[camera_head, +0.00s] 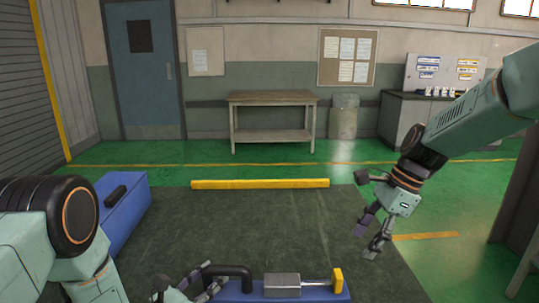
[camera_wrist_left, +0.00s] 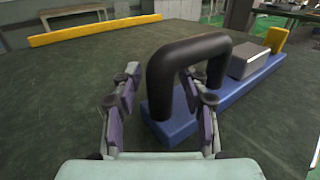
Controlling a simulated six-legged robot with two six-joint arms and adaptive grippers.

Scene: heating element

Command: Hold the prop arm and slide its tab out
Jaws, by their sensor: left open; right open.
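The prop arm is a long blue bar (camera_wrist_left: 235,90) on the dark mat, with a black arched handle (camera_wrist_left: 190,48), a grey block (camera_wrist_left: 250,60) and a yellow upright tab (camera_wrist_left: 276,38). In the head view the tab (camera_head: 338,280) stands at the bar's right end, joined to the block (camera_head: 282,285) by a thin rod. My left gripper (camera_wrist_left: 162,76) is open at the handle's near leg, which shows between its fingers; contact cannot be told. In the head view it is left of the handle (camera_head: 228,270). My right gripper (camera_head: 366,242) is open and empty, above and right of the tab.
A blue box (camera_head: 120,215) with a black handle lies at left. A yellow bar (camera_head: 260,184) lies along the mat's far edge. A wooden table (camera_head: 272,99) and a cabinet (camera_head: 400,115) stand by the back wall. The mat's middle (camera_head: 260,225) is clear.

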